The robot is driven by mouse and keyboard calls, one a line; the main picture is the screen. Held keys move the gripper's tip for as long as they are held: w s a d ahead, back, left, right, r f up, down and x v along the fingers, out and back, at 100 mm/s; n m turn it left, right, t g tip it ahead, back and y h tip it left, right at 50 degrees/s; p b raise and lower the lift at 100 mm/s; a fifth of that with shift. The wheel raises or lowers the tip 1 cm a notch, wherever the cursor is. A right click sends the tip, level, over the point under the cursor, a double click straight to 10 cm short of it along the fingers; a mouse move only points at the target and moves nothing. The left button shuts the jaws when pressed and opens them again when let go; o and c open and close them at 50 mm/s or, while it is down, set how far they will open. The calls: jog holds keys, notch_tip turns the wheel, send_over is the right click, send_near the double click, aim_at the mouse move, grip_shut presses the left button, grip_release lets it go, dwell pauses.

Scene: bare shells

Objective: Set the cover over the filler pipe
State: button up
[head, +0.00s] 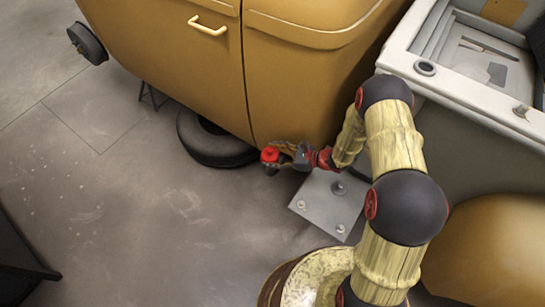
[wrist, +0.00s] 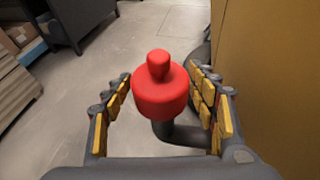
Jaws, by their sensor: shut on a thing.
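The red cover (wrist: 160,92), a round cap with a small knob on top, is upright between the fingers of my gripper (wrist: 163,105). In the head view my gripper (head: 283,155) is shut on the red cover (head: 270,154), held out beside the yellow body, above the floor. A dark curved piece (wrist: 180,132) shows under the cover in the wrist view; I cannot tell what it is. I cannot tell for sure which part is the filler pipe: a grey round collar (head: 425,68) sits on the pale rim at upper right, and a dark stub (head: 338,188) stands on a grey plate.
The yellow vehicle body (head: 330,80) rises close beside my gripper. A tyre (head: 215,142) lies on the floor under it. The grey plate (head: 318,215) with several stubs is by my arm. Open floor (head: 130,220) is at left. A dark object (head: 20,260) stands at lower left.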

jog(key=shift+r, duration=0.15)
jog(key=shift+f+b, duration=0.3)
jog(key=shift+f, duration=0.2)
jog(key=shift+f, duration=0.2)
jog(key=o, duration=0.9)
jog(key=shift+r, duration=0.15)
